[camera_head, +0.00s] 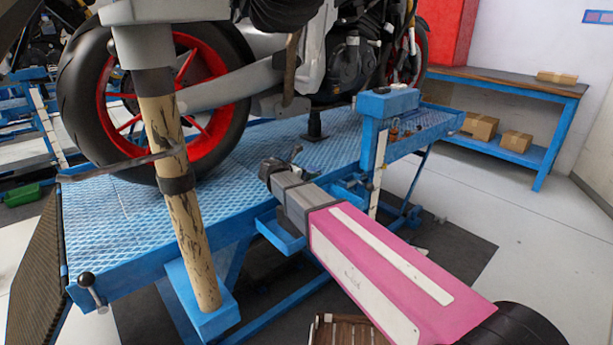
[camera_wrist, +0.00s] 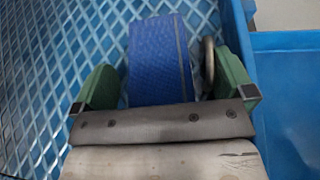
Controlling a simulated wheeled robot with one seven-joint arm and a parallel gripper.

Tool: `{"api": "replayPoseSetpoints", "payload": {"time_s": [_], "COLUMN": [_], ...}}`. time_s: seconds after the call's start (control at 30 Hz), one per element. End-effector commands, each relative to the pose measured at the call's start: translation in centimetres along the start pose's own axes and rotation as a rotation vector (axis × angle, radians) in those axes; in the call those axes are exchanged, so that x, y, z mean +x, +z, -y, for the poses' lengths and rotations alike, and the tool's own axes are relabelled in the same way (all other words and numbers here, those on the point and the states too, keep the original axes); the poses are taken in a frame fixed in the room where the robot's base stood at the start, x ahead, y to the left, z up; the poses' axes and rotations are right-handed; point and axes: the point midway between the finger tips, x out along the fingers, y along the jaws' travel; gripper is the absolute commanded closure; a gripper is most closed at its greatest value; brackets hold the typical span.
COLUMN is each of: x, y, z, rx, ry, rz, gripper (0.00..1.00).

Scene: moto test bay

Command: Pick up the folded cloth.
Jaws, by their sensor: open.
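The folded cloth (camera_wrist: 158,62) is blue with a thin grey stripe near its right edge. In the wrist view it lies on the blue lift platform, between the two green fingers of my gripper (camera_wrist: 165,76). The fingers are apart, with gaps on both sides of the cloth. Its near end is hidden behind the gripper body. In the head view my gripper (camera_head: 281,163) is over the right edge of the lift platform (camera_head: 120,215).
A metal ring (camera_wrist: 209,62) stands between the cloth and the right finger. A blue tray (camera_head: 280,232) hangs at the platform edge. A motorcycle (camera_head: 225,75) stands on the platform, with a wooden post (camera_head: 178,190) in front. A workbench (camera_head: 500,80) with boxes is behind.

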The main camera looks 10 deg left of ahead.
Motion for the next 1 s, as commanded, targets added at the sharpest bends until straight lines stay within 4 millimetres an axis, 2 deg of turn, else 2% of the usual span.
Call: {"api": "replayPoseSetpoints", "payload": {"time_s": [0.2,0.23,0.37,0.4,0.77,1.0], "x": [0.3,0.2,0.2,0.2,0.2,-0.6], "y": [0.0,0.0,0.0,0.0,0.2,1.9], "z": [0.0,0.0,0.0,0.0,0.0,0.1], "rx": [0.0,0.0,0.0,0.0,0.0,0.002], "ry": [0.001,0.001,0.0,0.0,0.0,0.0], "rz": [0.0,0.0,0.0,0.0,0.0,0.0], "gripper": [0.0,0.03,0.46,0.51,0.51,0.51]}}
